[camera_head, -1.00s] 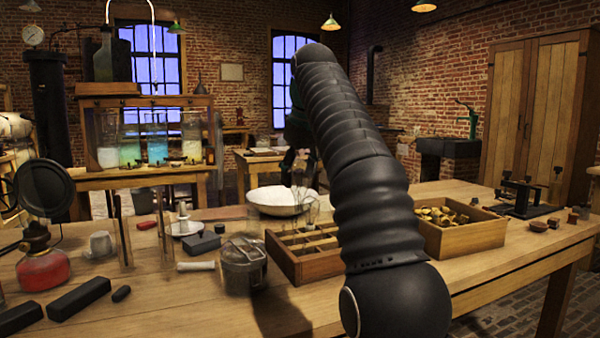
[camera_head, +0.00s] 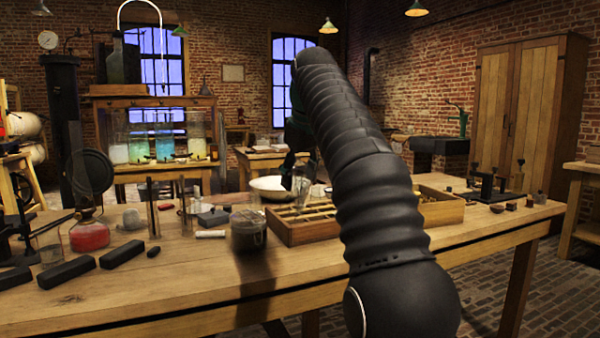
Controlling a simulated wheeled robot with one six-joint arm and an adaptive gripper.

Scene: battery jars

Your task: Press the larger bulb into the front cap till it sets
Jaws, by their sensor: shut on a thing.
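My gripper (camera_head: 297,172) shows only in part past my black-sleeved arm, over the far side of the workbench. It is shut on a clear glass piece (camera_head: 301,187) that looks like a bulb and hangs below the fingers, in front of a white bowl (camera_head: 270,187). The fingers are too dark and small to show the grip itself. I cannot make out the front cap or a second bulb among the small bench items.
A divided wooden tray (camera_head: 290,235) and a lidded pot (camera_head: 248,232) stand mid-bench. A red-based lamp (camera_head: 89,235) and dark blocks (camera_head: 67,272) are at left.

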